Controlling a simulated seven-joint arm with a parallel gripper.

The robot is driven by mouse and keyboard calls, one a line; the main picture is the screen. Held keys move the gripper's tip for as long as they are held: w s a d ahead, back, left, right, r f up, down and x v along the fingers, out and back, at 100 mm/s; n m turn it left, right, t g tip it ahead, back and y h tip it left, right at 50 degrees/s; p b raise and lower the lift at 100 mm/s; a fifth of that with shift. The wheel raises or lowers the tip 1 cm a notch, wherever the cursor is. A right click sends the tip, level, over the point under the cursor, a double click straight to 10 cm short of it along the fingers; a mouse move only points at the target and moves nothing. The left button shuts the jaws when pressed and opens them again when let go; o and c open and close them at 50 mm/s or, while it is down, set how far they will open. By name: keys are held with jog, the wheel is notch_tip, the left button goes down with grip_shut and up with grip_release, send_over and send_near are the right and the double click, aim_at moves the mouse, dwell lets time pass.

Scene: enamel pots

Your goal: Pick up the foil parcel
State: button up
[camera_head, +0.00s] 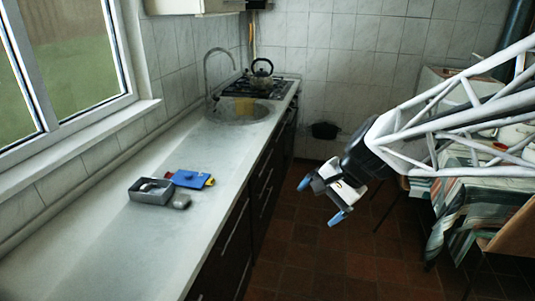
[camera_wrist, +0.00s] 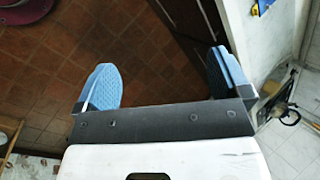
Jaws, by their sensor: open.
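A small grey lump that looks like the foil parcel (camera_head: 181,201) lies on the pale countertop (camera_head: 150,250), just right of a grey open box (camera_head: 150,197) and in front of a blue flat item (camera_head: 190,179). It is too small to make out its surface. My gripper (camera_head: 321,200) is open and empty, with blue fingertips apart. It hangs over the floor, off the counter's right edge and well to the right of the parcel. In the wrist view my gripper (camera_wrist: 162,78) has only floor between its fingers, and the parcel does not show there.
The grey box holds something pale. A sink (camera_head: 237,110) with a tall tap, a stove and a black kettle (camera_head: 262,70) are farther along the counter. A window is at left. A table with a striped cloth (camera_head: 465,205) stands at right. The front of the counter is clear.

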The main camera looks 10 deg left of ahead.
jog(key=w+a+f+m+g+y, duration=0.1)
jog(key=w+a+f+m+y, duration=0.1)
jog(key=w+a, duration=0.35)
jog(key=w+a+f+m+y, duration=0.1)
jog(key=w+a+f, duration=0.15)
jog(key=a, duration=0.55)
jog(key=m+y, duration=0.4)
jog(key=m, duration=0.6)
send_near(183, 198)
jog(key=shift+s+x, duration=0.25)
jog(key=shift+x, duration=0.85)
jog(key=shift+w+a+f+t, duration=0.1)
jog(key=shift+a+f+t, duration=0.2)
jog(key=shift+a+f, duration=0.05)
jog(key=shift+x, duration=0.8)
jog(key=shift+a+f, duration=0.15)
jog(key=shift+a, duration=0.35)
jog(key=shift+a, duration=0.1)
